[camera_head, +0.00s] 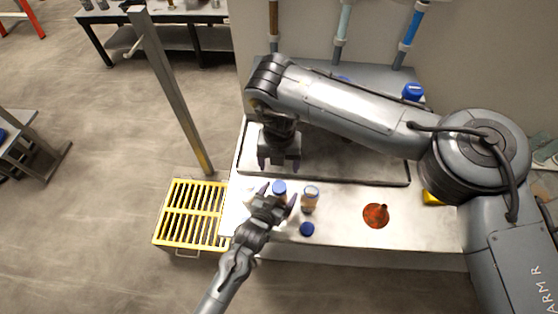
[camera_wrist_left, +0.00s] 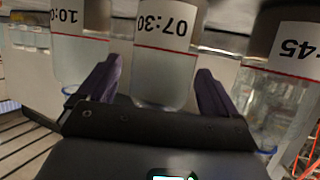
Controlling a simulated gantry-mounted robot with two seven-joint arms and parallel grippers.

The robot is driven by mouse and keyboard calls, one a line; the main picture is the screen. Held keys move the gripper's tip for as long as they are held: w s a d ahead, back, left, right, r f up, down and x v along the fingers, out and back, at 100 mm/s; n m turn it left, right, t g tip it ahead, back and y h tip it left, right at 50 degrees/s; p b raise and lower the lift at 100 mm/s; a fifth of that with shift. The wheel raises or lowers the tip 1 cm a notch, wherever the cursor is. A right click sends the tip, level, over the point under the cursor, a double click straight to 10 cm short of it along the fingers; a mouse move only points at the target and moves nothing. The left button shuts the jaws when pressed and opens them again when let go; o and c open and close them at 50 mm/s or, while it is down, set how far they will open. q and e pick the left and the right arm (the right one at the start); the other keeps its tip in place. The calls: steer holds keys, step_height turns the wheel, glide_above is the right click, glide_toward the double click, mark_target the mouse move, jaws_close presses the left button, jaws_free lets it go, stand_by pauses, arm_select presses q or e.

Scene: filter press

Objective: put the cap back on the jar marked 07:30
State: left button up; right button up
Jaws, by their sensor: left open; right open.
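The jar marked 07:30 (camera_wrist_left: 163,85) is clear, with a white label and red line. In the left wrist view it stands between the two open purple fingers of my left gripper (camera_wrist_left: 155,92); I cannot tell whether they touch it. In the head view my left gripper (camera_head: 278,198) is around a blue-topped jar (camera_head: 280,186) at the bench front. A loose blue cap (camera_head: 307,229) lies on the bench, right of my left gripper. My right gripper (camera_head: 279,165) is open and empty, over the tray's left part. The 07:30 jar's mouth is out of the wrist view.
A jar marked 10:0 (camera_wrist_left: 80,60), its last digit cut off, and one ending in 45 (camera_wrist_left: 280,90) flank it closely. A dark-rimmed tray (camera_head: 350,170) lies behind. An orange-red object (camera_head: 376,215) and a yellow object (camera_head: 432,198) are to the right. A yellow grate (camera_head: 190,212) stands left.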

arm_select(q)
steer(key=v, duration=1)
steer(key=shift+s+r+p, duration=0.2)
steer(key=shift+s+p, duration=0.15)
steer(key=shift+p, duration=0.1)
steer(key=shift+a, duration=0.15)
